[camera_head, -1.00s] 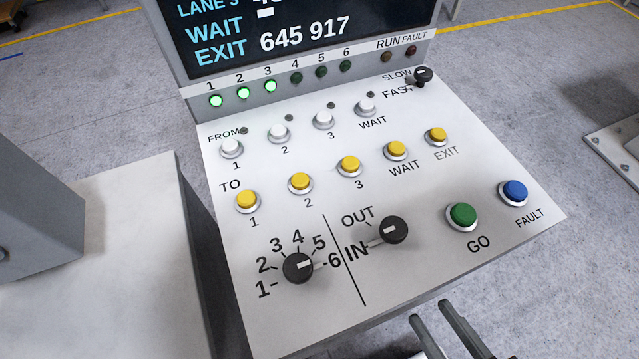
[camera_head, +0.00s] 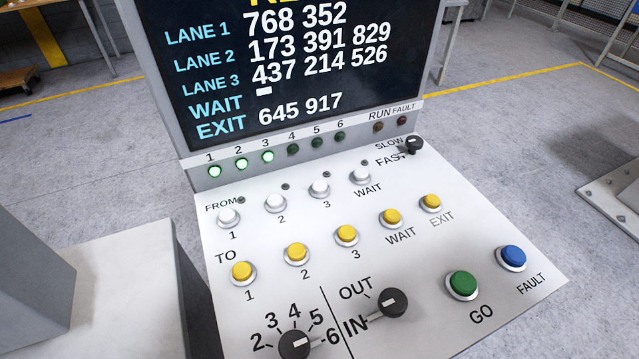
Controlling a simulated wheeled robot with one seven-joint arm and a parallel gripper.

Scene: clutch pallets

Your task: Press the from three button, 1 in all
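The from three button (camera_head: 319,189) is a white round button in the FROM row of the sloped control panel (camera_head: 440,235), above the label 3. Its small indicator lamp (camera_head: 325,174) looks dark. The white from one button (camera_head: 229,217) and from two button (camera_head: 275,203) are to its left, and the white from wait button (camera_head: 361,176) is to its right. The yellow to three button (camera_head: 346,235) sits below it. My gripper is not in view now.
Green GO (camera_head: 463,284) and blue FAULT (camera_head: 513,257) buttons are at right. Black IN/OUT (camera_head: 392,303) and numbered (camera_head: 294,344) knobs are at the bottom. Lamps 1, 2 and 3 glow green.

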